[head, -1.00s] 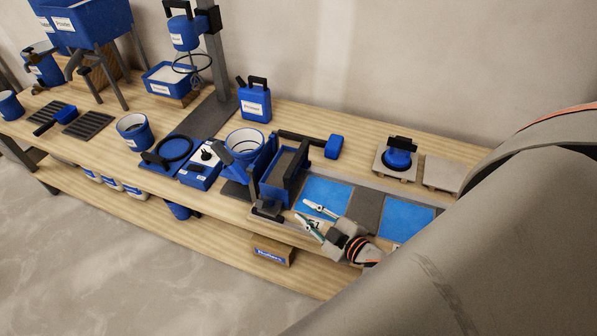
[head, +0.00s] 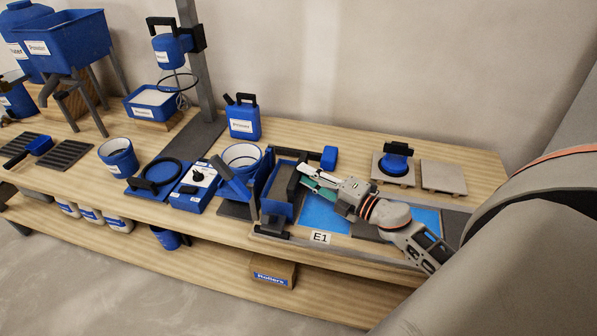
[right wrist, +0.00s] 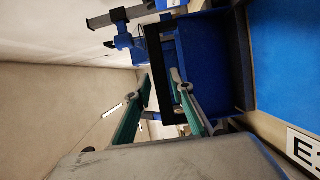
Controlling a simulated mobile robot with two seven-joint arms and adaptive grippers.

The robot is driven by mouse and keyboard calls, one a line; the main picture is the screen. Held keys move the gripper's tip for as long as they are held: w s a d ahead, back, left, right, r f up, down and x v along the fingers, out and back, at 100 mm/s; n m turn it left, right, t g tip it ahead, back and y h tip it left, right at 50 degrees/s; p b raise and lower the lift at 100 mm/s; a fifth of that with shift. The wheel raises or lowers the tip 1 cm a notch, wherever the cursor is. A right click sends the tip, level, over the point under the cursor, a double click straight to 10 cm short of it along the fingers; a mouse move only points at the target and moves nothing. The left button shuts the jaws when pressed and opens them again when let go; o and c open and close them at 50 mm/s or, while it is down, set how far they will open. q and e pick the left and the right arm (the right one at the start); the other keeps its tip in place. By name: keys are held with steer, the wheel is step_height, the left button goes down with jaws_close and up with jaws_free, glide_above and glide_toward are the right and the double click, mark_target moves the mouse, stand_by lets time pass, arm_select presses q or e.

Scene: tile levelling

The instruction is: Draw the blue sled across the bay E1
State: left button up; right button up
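The blue sled (head: 277,208) is an open blue box with a dark handle, standing at the left end of bay E1 (head: 318,215). The bay is a bright blue panel with an E1 label (head: 320,238) at its front. My right gripper (head: 302,176) is at the sled's handle side, above the bay. In the right wrist view its green-padded fingers (right wrist: 161,80) are apart. The sled's black handle (right wrist: 153,45) shows just ahead of the fingertips, beside the blue sled body (right wrist: 205,60). I cannot tell whether the fingers touch it. My left gripper is not in view.
A blue-rimmed bucket (head: 243,157) and a control box (head: 197,187) stand left of the sled. A tile with a blue suction lifter (head: 397,160) and a bare tile (head: 443,177) lie at the back right. A rollers box (head: 272,272) sits on the lower shelf.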

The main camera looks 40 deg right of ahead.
mark_target(299, 172)
steer(key=shift+x, duration=1.65)
jaws_close()
